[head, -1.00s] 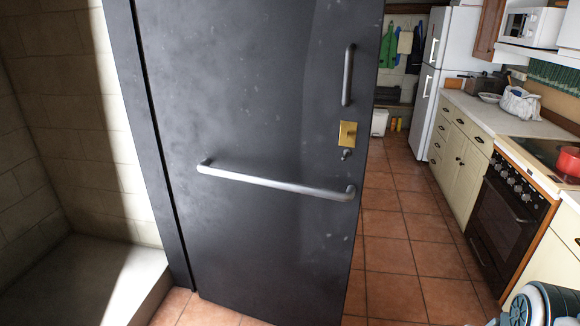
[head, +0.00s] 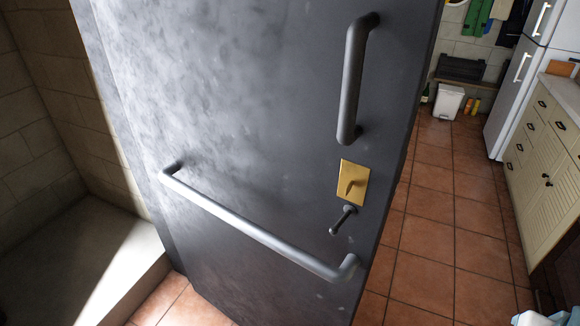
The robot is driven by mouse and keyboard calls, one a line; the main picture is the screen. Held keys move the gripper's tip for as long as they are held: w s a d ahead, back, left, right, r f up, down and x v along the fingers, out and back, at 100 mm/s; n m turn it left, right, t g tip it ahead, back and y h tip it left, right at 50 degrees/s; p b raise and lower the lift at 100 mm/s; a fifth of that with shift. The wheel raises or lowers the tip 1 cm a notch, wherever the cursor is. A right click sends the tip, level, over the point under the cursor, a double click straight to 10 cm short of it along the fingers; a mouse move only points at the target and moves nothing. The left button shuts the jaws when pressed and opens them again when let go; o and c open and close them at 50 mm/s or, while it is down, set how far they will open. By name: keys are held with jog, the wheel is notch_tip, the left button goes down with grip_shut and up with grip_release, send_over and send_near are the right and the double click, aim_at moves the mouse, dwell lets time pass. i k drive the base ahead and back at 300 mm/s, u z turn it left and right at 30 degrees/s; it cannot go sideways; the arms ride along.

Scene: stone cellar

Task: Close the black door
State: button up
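The black door (head: 250,110) fills the middle of the head view and stands open, with the kitchen showing past its right edge. It carries a long grey horizontal bar (head: 255,232), a dark vertical pull handle (head: 357,85) near its right edge, a brass plate (head: 352,182) with a small knob, and a small dark lever (head: 342,220) below that. The door's hinge side is at the left, by the dark frame. My gripper is not in view; only a small pale-blue and white part of what may be my arm shows at the bottom right corner.
A stone wall (head: 40,120) and pale ledge (head: 85,262) are at the left. Beyond the door, the tiled floor (head: 440,220) is open. A white fridge (head: 520,85), cream cabinets (head: 548,165) and a white bin (head: 447,102) stand at the right and back.

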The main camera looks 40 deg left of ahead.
aim_at(251, 122)
jog(key=i, duration=2.55)
jog(key=u, duration=4.9)
jog(key=k, duration=0.65)
jog(key=z, duration=0.25)
jog(key=i, duration=0.5)
